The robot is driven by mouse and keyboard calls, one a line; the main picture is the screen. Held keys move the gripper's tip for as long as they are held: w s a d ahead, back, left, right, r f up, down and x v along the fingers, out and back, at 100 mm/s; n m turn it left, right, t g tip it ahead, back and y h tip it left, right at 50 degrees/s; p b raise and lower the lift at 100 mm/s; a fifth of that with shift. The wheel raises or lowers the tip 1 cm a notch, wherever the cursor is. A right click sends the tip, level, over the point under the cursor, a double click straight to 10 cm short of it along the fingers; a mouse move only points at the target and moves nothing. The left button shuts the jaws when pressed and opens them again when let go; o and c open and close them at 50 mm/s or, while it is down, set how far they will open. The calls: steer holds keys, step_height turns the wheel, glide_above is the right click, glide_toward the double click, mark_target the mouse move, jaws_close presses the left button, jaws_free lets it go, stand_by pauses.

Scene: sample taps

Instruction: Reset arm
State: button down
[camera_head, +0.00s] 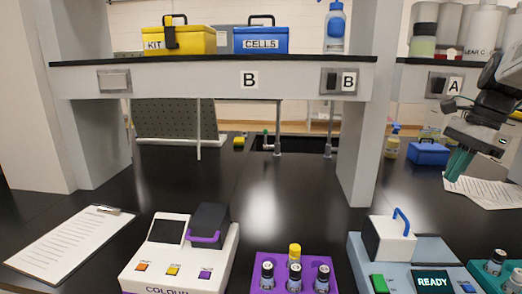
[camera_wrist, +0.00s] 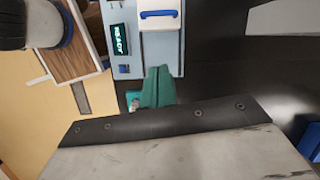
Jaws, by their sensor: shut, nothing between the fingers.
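My gripper (camera_head: 456,164) hangs at the right side of the head view, its teal fingers pointing down. The fingers are together with nothing between them. They appear above the black bench, near some printed paper sheets (camera_head: 490,190); whether they touch the paper cannot be told. In the wrist view, the teal fingers (camera_wrist: 157,86) show in the middle, in front of the grey-blue instrument with the READY screen (camera_wrist: 120,40). This instrument (camera_head: 410,277) stands at the front right in the head view, its blue-handled white lid down.
A white colour instrument (camera_head: 178,258), a purple vial rack (camera_head: 258,262) and a clipboard (camera_head: 70,245) stand at the front. A shelf (camera_head: 200,80) on pillars holds a yellow kit box (camera_head: 180,40) and a blue cells box (camera_head: 261,39). The mid-bench is clear.

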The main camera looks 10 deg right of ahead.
steer(key=s+a+f+n+h, duration=0.1)
steer(key=s+a+f+n, duration=0.3)
steer(key=s+a+n, duration=0.5)
steer(key=s+a+f+n+h, duration=0.2)
steer(key=s+a+f+n, duration=0.2)
steer(key=s+a+n, duration=0.5)
steer(key=a, duration=0.3)
steer(key=shift+a+f+t, duration=0.2)
steer(key=shift+a+t, duration=0.1)
